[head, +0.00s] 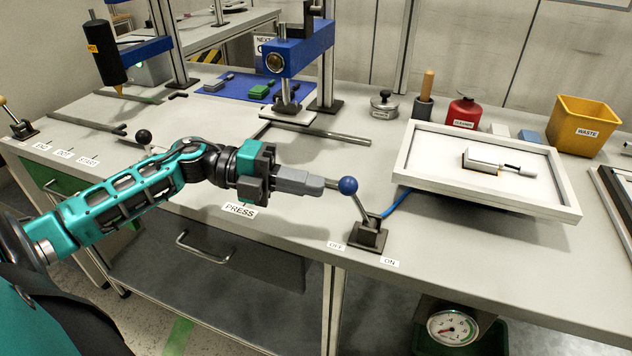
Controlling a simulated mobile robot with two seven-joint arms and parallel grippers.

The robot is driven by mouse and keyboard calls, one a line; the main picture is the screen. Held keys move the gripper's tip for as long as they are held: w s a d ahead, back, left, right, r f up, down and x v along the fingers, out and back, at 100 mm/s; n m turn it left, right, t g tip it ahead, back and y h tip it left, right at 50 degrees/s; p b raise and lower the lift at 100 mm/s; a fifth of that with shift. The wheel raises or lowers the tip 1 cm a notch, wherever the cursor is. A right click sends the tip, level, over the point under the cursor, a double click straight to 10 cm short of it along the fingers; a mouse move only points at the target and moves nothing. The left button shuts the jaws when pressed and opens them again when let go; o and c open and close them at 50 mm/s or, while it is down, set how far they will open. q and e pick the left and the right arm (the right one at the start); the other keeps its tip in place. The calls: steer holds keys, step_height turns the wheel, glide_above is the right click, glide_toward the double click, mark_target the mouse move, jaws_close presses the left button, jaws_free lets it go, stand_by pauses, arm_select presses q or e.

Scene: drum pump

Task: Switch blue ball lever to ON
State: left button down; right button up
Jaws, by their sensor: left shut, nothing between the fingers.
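The blue ball lever (348,186) stands on a dark base (368,236) near the front edge of the bench. Its rod leans to the left, towards the OFF label (336,246); the ON label (389,262) is to the right of the base. My left gripper (322,186) is shut and empty. Its fingertips point right and are just left of the blue ball, at about its height. I cannot tell whether they touch it. My right gripper is not in view.
A white tray (570,208) with a small device stands right of the lever. A blue cable (397,203) runs from the lever base towards it. A black-ball lever (143,137) stands behind my left arm. A blue press (300,52) is further back.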

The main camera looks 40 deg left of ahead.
arm_select(q)
steer(key=shift+w+d+r, duration=0.1)
steer(key=shift+w+d, duration=0.1)
steer(key=shift+d, duration=0.2)
steer(key=shift+w+d+r, duration=0.1)
steer(key=shift+w+d, duration=0.05)
steer(key=shift+d, duration=0.25)
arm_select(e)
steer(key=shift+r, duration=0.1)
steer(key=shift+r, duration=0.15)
